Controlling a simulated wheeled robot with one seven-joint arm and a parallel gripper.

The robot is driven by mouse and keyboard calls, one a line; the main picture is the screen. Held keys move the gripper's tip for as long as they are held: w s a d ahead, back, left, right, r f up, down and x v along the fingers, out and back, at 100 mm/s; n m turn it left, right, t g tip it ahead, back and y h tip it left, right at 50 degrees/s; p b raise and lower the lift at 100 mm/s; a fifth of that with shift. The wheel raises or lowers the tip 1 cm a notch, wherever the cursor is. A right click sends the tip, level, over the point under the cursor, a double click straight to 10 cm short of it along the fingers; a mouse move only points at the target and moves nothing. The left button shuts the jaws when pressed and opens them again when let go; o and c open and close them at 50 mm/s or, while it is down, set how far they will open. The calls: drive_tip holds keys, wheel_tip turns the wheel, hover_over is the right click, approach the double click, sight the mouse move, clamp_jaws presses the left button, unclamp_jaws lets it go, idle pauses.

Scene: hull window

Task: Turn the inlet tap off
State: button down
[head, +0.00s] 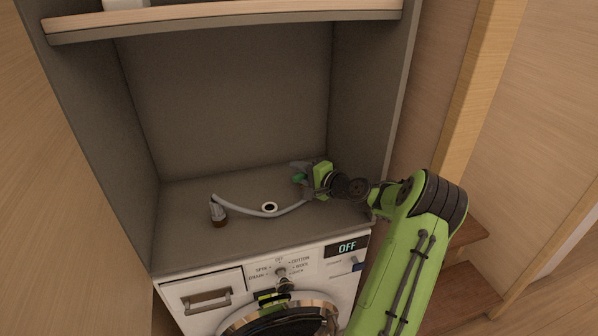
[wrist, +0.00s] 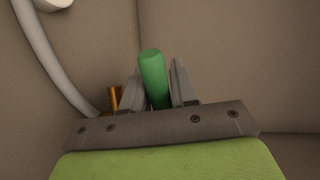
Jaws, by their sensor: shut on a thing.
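The inlet tap has a green handle (head: 299,178), near the right side of the niche above the washing machine. My gripper (head: 301,177) is at the handle, reaching in from the right. In the wrist view the green handle (wrist: 153,78) stands between my two grey fingers (wrist: 155,90), and they are shut on it. A brass-coloured part (wrist: 113,98) shows just left of the fingers. The rest of the tap body is hidden by my gripper.
A grey hose (head: 262,213) runs left from near my gripper to a connector (head: 218,213) on the worktop. The washing machine (head: 325,267) reads "OFF". A shelf (head: 230,15) is above; the niche's right wall (head: 360,110) is close.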

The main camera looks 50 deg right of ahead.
drive_tip(key=shift+s, duration=0.1)
drive_tip(key=c, duration=1)
unclamp_jaws()
drive_tip(key=s+r, duration=0.1)
drive_tip(key=s, duration=0.4)
drive_tip(key=s+r, duration=0.1)
drive_tip(key=s, duration=0.4)
drive_tip(key=s+r, duration=0.1)
drive_tip(key=s, duration=0.4)
drive_tip(key=shift+s+d, duration=0.1)
drive_tip(key=shift+s, duration=0.15)
